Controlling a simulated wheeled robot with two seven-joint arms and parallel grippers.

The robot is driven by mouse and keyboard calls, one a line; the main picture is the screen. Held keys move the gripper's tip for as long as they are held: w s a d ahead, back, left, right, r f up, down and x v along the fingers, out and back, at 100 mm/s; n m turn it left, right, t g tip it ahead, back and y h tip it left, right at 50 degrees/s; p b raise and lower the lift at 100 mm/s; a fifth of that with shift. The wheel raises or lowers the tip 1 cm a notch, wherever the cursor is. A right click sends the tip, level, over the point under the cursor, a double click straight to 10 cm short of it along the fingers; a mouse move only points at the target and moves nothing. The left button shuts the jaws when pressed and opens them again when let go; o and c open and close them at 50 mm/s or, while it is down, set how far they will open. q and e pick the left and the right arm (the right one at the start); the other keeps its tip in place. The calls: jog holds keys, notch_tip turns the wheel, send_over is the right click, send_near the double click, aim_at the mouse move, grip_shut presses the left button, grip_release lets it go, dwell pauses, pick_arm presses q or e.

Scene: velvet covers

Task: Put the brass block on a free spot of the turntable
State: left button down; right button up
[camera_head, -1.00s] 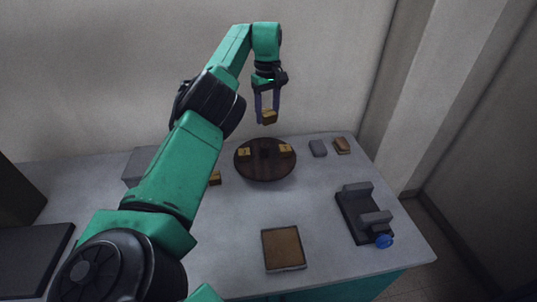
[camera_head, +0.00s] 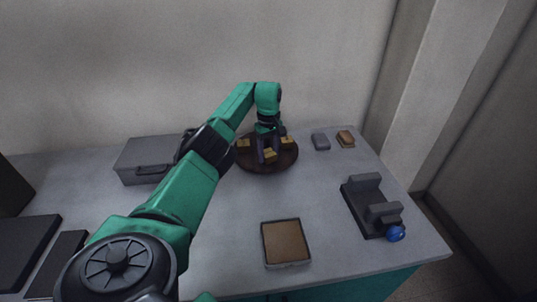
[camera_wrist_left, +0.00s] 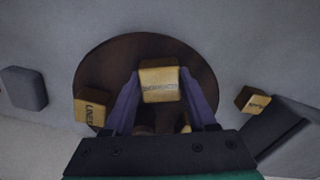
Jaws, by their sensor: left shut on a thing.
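The dark round turntable (camera_head: 250,165) stands at the back middle of the table; it fills the middle of the left wrist view (camera_wrist_left: 110,60). My left gripper (camera_head: 267,152) is over it, shut on a brass block (camera_head: 270,156). In the left wrist view this block (camera_wrist_left: 162,80) sits between the fingers with lettering on top. It is over the turntable's front part; I cannot tell if it touches. Two other brass blocks are on the turntable, one at the left (camera_head: 243,143) and one at the right (camera_head: 287,141). My right gripper is not in view.
Another brass block (camera_wrist_left: 252,100) lies off the turntable, beside a dark box. A grey case (camera_head: 145,160) stands left, partly behind my arm. A grey block (camera_head: 320,141) and a brown block (camera_head: 345,138) lie right. A brown-topped tray (camera_head: 285,243) and a dark fixture (camera_head: 365,205) are nearer.

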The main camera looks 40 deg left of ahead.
aim_at(268, 152)
pick_arm(q)
jog(key=shift+w+f, duration=0.1)
jog(key=shift+f, duration=0.25)
jog(key=c, duration=0.6)
grip_release()
jog(key=shift+f, duration=0.1)
jog(key=o, duration=0.4)
jog(key=shift+r, duration=0.45)
notch_tip(268, 152, up, 12)
jog(key=shift+f, duration=0.25)
